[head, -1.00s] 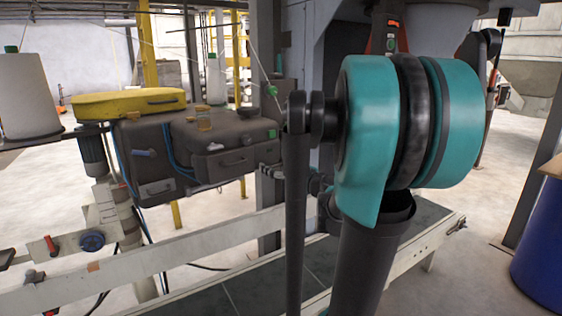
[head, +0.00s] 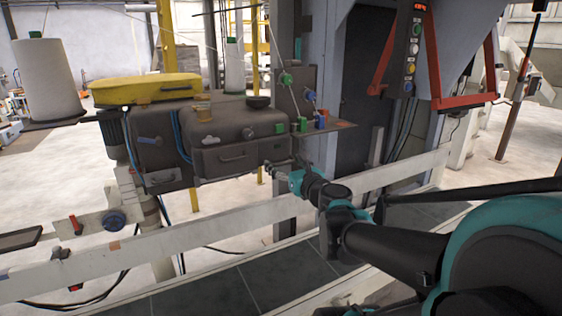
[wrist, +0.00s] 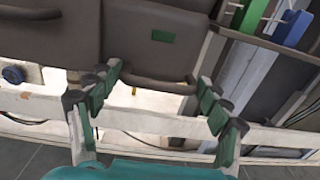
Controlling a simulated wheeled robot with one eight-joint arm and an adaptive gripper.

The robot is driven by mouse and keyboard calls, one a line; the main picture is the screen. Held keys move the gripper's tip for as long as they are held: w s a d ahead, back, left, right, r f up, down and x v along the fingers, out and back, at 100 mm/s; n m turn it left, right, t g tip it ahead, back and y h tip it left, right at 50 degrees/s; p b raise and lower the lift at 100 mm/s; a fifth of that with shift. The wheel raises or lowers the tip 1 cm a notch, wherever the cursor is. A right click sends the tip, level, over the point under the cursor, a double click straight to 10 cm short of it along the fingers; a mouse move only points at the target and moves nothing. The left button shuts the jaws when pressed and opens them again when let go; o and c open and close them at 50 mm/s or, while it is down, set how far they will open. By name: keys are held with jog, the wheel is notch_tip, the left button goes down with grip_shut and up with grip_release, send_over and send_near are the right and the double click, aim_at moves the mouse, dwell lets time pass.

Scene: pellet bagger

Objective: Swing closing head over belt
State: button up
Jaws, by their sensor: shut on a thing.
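The closing head is a dark grey boxy machine (head: 225,160) with a yellow top cover (head: 145,88), left of centre in the head view. It hangs on a post above the near rail. The dark belt (head: 210,297) runs along the bottom, on the near side of the rail. My gripper (head: 277,170) is at the lower right end of the head. In the wrist view, the fingers of my gripper (wrist: 158,88) stand apart on either side of the head's dark bar handle (wrist: 152,80). A green label (wrist: 162,36) shows above it. The exact finger contact is hard to see.
A long pale guard rail (head: 155,245) crosses under the head. A grey column (head: 320,80) and a control box with buttons (head: 408,45) stand at the right, beside a red frame (head: 432,60). A white thread cone (head: 48,80) stands at the left.

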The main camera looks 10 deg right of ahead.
aim_at(278, 131)
jog(key=shift+s+a+f, duration=0.25)
jog(key=shift+s+a, duration=0.1)
jog(key=shift+s, duration=0.1)
jog(key=o, duration=1.3)
jog(key=shift+o, duration=0.5)
jog(key=shift+s+a, duration=0.1)
jog(key=shift+a, duration=0.05)
jog(key=shift+r, duration=0.1)
jog(key=shift+r, duration=0.1)
jog(key=shift+r, duration=0.45)
notch_tip(278, 131, up, 9)
jog(key=shift+f, duration=0.1)
